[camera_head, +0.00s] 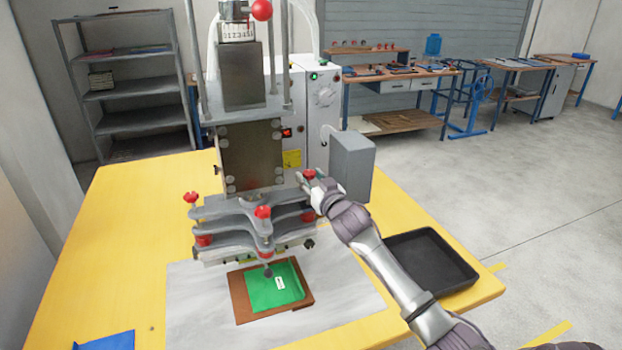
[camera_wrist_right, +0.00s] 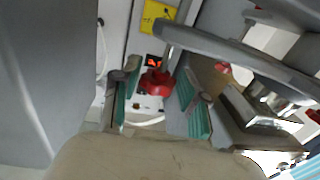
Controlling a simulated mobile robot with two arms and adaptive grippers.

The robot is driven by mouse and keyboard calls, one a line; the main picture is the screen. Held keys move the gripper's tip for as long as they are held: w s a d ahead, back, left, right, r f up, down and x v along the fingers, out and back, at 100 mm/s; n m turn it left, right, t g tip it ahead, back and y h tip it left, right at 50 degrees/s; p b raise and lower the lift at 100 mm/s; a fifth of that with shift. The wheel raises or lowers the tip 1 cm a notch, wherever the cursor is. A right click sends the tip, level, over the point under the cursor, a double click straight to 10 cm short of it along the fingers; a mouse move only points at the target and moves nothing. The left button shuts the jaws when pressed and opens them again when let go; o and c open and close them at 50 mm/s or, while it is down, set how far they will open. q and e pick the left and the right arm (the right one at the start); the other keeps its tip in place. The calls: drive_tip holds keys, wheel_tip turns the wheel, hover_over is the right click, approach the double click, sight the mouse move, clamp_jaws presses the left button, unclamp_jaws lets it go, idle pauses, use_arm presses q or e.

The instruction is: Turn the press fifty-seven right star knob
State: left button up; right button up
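The welding press (camera_head: 252,160) stands on the yellow table, with several red star knobs on its grey clamp plates. The right star knob (camera_head: 309,174) is at the right end of the upper plate. In the right wrist view the red knob (camera_wrist_right: 157,83) lies between my two fingers. My right gripper (camera_head: 313,188) is at this knob, and its teal finger pads (camera_wrist_right: 160,100) stand apart with a visible gap on each side of the knob. Contact is not visible. My left gripper is in neither view.
A grey box (camera_head: 351,165) stands close right of my right gripper. A black tray (camera_head: 430,262) lies on the table at right. A green piece (camera_head: 270,290) on a brown plate lies below the press. A blue item (camera_head: 107,341) lies front left. The left tabletop is mostly clear.

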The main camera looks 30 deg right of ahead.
drive_tip(key=c, duration=0.6)
drive_tip(key=shift+d+r+n+y+p, duration=0.1)
drive_tip(key=shift+r+n+y+p, duration=0.1)
drive_tip(key=shift+n+y+p, duration=0.25)
drive_tip(key=shift+c, duration=0.2)
drive_tip(key=shift+f+y+p, duration=0.15)
drive_tip(key=shift+y+p, duration=0.2)
drive_tip(key=shift+y, duration=0.1)
drive_tip(key=shift+n, duration=0.25)
drive_tip(key=o, duration=1.2)
drive_tip(key=shift+c, duration=0.2)
